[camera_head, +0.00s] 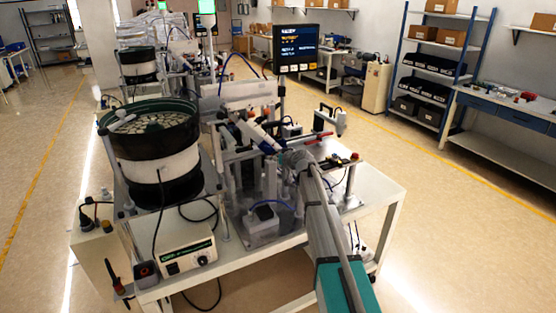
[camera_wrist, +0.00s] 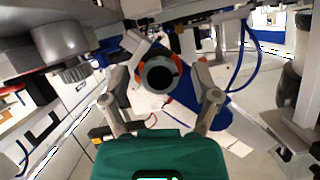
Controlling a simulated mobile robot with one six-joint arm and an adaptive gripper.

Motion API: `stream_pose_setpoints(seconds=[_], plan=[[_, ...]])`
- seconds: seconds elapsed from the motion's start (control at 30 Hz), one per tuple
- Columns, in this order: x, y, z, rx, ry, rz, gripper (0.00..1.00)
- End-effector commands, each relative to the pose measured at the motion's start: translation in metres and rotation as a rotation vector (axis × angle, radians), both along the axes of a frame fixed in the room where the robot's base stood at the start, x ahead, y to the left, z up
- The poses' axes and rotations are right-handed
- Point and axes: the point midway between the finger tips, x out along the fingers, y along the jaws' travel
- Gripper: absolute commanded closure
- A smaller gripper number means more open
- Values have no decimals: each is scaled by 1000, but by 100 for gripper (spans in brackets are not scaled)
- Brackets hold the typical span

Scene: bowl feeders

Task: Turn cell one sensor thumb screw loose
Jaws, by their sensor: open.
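In the wrist view, a round grey knob with a dark face (camera_wrist: 159,73) sits between the fingers of my gripper (camera_wrist: 163,88). Orange shows around its edge. It looks like the thumb screw, but I cannot be certain. The fingers are open, one on each side of it, and I see no clear contact. In the head view, my gripper (camera_head: 288,157) is at the fixtures in the middle of the cell one table (camera_head: 380,190). The screw cannot be made out there, among the fixtures and my arm.
A bowl feeder (camera_head: 155,142) full of parts stands left of the fixtures, with a controller box (camera_head: 174,247) in front. A screen (camera_head: 298,50) stands behind.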

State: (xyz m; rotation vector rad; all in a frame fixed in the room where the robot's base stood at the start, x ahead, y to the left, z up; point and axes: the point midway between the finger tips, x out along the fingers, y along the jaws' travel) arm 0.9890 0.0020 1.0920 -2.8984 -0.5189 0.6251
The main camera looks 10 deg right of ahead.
Motion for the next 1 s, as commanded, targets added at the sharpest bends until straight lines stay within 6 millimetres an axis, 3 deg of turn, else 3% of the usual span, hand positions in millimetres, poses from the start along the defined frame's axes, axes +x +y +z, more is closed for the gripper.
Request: stream_pose_setpoints(seconds=[0.2, 0.63, 1.0], plan=[[0, 0, 0, 0, 0, 0, 23], [0, -1, 0, 1, -1, -1, 100], [0, -2, 0, 100, 32, -3, 100]])
